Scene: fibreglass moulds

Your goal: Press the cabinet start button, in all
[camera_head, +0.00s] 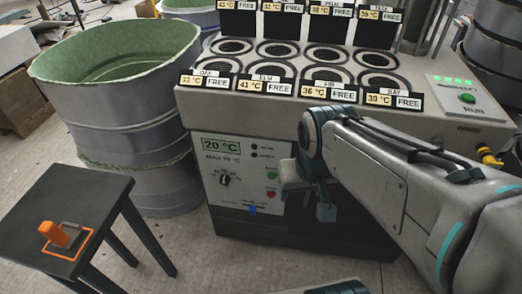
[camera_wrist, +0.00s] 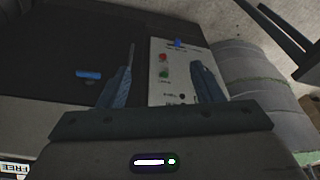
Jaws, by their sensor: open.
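The cabinet (camera_head: 235,222) stands at the centre of the head view. Its pale front panel (camera_head: 226,165) carries a 20 °C display, a black knob (camera_head: 224,180), a green button (camera_head: 272,175) and a red button (camera_head: 271,193). Which one is marked start is too small to read. In the wrist view the green button (camera_wrist: 163,73) and red button (camera_wrist: 163,57) appear between my fingers. My gripper (camera_wrist: 163,62) is open and empty, in front of the cabinet. In the head view my gripper (camera_head: 306,203) is just right of the buttons, partly hidden by my arm.
The cabinet top holds several round wells with temperature tags and a green RUN button (camera_head: 467,98). A large grey drum (camera_head: 125,110) stands at left. A dark stool (camera_head: 75,205) at front left bears an orange-handled tool (camera_head: 54,233). Bare floor lies between stool and cabinet.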

